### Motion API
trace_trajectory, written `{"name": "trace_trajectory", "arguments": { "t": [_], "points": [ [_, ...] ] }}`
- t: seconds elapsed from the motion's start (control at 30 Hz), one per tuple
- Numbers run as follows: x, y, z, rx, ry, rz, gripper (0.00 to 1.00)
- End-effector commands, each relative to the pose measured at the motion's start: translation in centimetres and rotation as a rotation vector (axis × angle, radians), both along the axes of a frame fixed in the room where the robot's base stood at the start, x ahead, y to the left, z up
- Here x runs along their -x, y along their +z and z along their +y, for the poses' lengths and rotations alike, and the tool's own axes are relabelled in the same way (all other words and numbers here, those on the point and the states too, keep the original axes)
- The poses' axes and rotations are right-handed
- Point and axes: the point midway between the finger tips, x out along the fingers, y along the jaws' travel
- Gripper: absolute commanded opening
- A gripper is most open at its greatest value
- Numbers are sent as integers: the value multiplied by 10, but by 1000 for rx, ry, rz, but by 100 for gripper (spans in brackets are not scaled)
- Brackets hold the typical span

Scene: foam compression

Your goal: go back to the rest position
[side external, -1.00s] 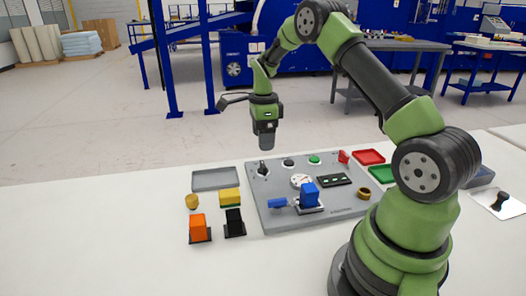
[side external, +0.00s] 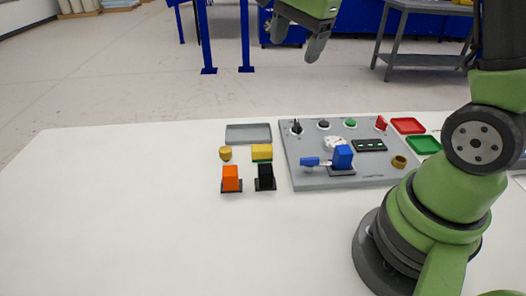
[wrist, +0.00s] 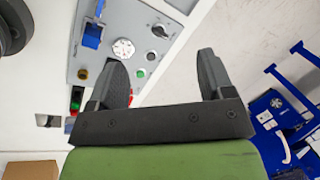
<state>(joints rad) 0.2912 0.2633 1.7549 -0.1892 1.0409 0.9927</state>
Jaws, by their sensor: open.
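My gripper (side external: 297,36) is high at the top edge of the side external view, above and behind the table, with the rest of the wrist cut off by the frame. Its two dark fingers stand apart with nothing between them. In the wrist view the gripper (wrist: 158,75) also shows spread, empty fingers, with the floor and the edge of the table beyond them. It touches nothing in view.
A grey panel (side external: 310,180) with a blue block (side external: 342,157), knobs and buttons lies on the white table (side external: 140,220). Left of it are an orange block (side external: 231,178), a black block (side external: 265,176), a yellow block (side external: 262,151) and a grey tray (side external: 248,134).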

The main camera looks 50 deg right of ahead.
Motion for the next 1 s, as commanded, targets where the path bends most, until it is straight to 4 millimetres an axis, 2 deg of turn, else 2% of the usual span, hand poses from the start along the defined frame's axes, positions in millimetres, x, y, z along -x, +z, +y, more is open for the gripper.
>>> {"name": "trace_trajectory", "arguments": {
  "t": [0.03, 0.2, 0.33, 0.5, 0.7, 1.0],
  "points": [
    [13, 16, 15, 23, 101, -42, 74],
    [61, 47, 55, 113, 458, -167, 74],
    [102, 56, 80, 197, 720, -266, 74],
    [145, 53, 100, 305, 992, -372, 74],
    [167, 46, 108, 376, 1144, -434, 74],
    [169, 45, 109, 384, 1161, -439, 74]
  ]
}}
